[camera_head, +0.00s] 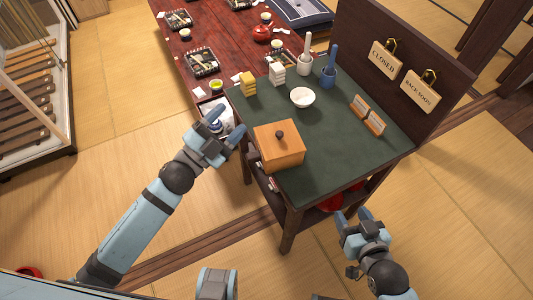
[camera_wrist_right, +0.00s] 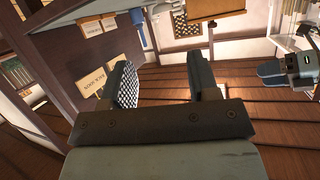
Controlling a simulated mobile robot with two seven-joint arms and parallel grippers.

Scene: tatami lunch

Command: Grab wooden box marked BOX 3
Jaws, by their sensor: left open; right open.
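A wooden box (camera_head: 287,157) with a dark knob on its lid stands on the near left corner of the green-topped table (camera_head: 335,170). I cannot read any BOX 3 marking on it. My left gripper (camera_head: 229,122) is open and empty, just left of the box and apart from it, beside the table's left edge. My right gripper (camera_head: 353,215) is open and empty, off the table's near right side, below and right of the box. Its two fingers show apart in the right wrist view (camera_wrist_right: 165,85).
On the green table stand a white bowl (camera_head: 302,97), yellow blocks (camera_head: 248,84), white blocks (camera_head: 277,73), a blue cup (camera_head: 328,77) and small wooden stands (camera_head: 368,115). An upright panel (camera_head: 415,45) with hanging signs closes its far right side. A red table (camera_head: 215,40) adjoins behind.

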